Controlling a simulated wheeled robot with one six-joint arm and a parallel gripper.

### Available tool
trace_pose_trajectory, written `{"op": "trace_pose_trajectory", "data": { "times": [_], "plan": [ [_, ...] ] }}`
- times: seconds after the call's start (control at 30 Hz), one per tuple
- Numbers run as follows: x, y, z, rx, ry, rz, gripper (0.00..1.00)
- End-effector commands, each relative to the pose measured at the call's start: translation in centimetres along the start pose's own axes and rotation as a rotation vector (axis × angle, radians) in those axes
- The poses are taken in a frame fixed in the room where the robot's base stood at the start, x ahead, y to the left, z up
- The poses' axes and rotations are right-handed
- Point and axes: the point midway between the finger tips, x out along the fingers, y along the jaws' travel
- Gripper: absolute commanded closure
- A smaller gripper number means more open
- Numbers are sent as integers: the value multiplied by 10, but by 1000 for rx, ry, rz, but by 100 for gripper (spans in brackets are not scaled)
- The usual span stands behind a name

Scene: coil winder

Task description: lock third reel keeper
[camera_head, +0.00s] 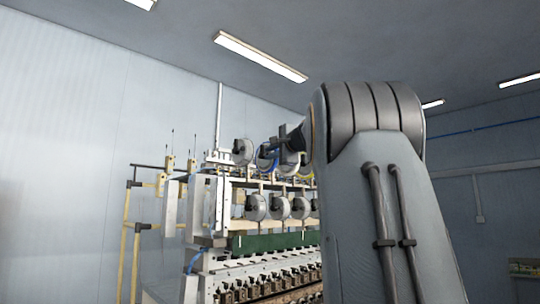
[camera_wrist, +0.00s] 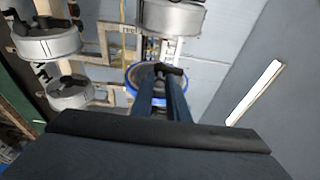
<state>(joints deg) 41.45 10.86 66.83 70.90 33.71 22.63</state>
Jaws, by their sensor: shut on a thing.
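My gripper (camera_wrist: 161,76) reaches up the middle of the wrist view with its two dark blue fingers close together. The fingertips are shut on a small black reel keeper (camera_wrist: 173,70) at the centre of a reel with a blue rim (camera_wrist: 131,88). The fingers hide part of the keeper and the reel, so I cannot tell whether the keeper is locked. In the head view the blue-rimmed reel (camera_head: 266,158) shows in the upper row, partly covered by the dark end of my arm.
Grey-white reels are close by in the wrist view: one at the top (camera_wrist: 170,18), one at upper left (camera_wrist: 48,43) and one lower left (camera_wrist: 70,94). The winder's frame (camera_wrist: 118,28) carries them. In the head view, another upper reel (camera_head: 243,151) stands to the left.

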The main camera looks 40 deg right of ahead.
Motion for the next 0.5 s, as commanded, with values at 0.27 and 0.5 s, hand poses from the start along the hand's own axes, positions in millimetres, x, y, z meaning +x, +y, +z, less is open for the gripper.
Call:
{"op": "trace_pose_trajectory", "data": {
  "times": [0.27,0.5],
  "plan": [
    [-2,0,-3,-1,5,0,96],
    [-8,0,-4,-1,3,-1,96]
  ]
}}
